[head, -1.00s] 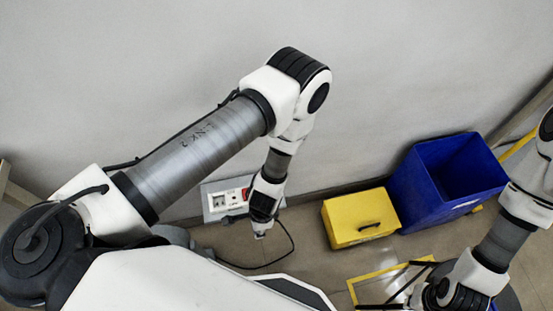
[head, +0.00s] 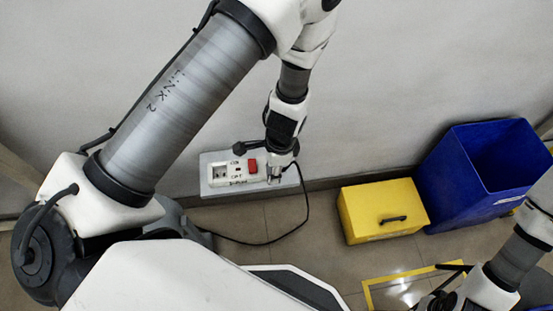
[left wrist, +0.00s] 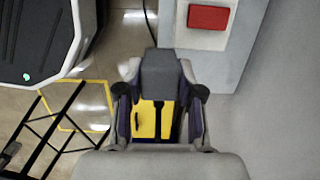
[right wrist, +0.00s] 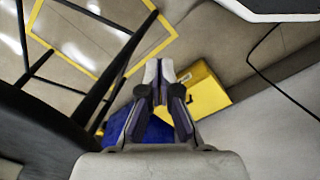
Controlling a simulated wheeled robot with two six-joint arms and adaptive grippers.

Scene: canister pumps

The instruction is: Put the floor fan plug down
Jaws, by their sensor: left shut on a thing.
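The floor fan plug (left wrist: 162,72) is a grey block between my left fingertips in the left wrist view. My left gripper (head: 281,174) is shut on it, at the right end of the socket panel (head: 206,189) in the head view. I cannot tell whether the plug touches the panel. The panel is pale grey with a white socket face and a red switch (head: 253,165); its edge and the switch (left wrist: 208,17) also show in the left wrist view. A black cord (head: 307,205) runs from the gripper down to the floor. My right gripper (right wrist: 160,72) is empty, its fingertips together.
A yellow box (head: 383,208) with a dark handle and a blue bin (head: 470,190) stand by the wall to the right. A yellow floor outline (head: 415,273) lies in front. A dark frame (right wrist: 75,55) stands near my right gripper. Floor before the panel is mostly clear.

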